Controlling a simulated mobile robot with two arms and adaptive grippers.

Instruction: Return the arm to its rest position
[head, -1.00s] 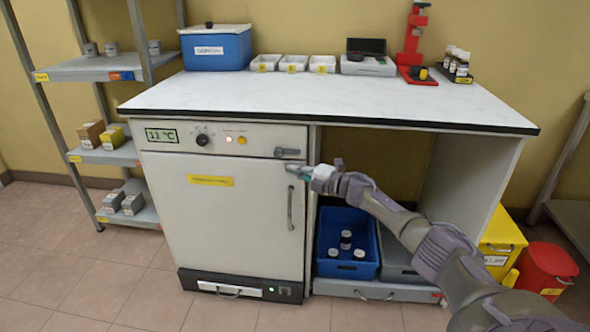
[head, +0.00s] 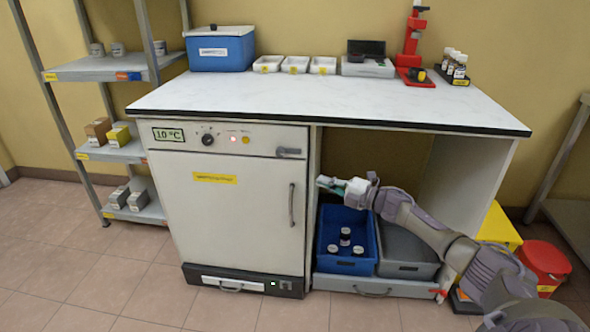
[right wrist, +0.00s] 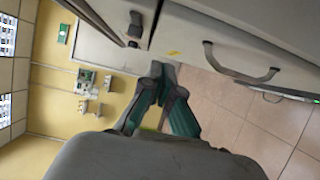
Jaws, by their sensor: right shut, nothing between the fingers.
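My right gripper (head: 328,183) is shut and empty. In the head view it hangs in front of the open bay under the counter, just right of the cabinet door and above the blue crate. My right arm reaches to it from the lower right. In the right wrist view the closed green-lined fingers (right wrist: 160,80) point toward the cabinet front, with the door handle (right wrist: 240,68) to their right. The fingers hold nothing. My left gripper is not in view.
The white cabinet (head: 225,240) with a 10 °C display is closed. Its door handle (head: 291,205) is left of my gripper. A blue crate (head: 349,268) holds several dark bottles, beside a grey crate (head: 408,269). The counter (head: 330,98) is above. A red bin (head: 545,260) stands at right.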

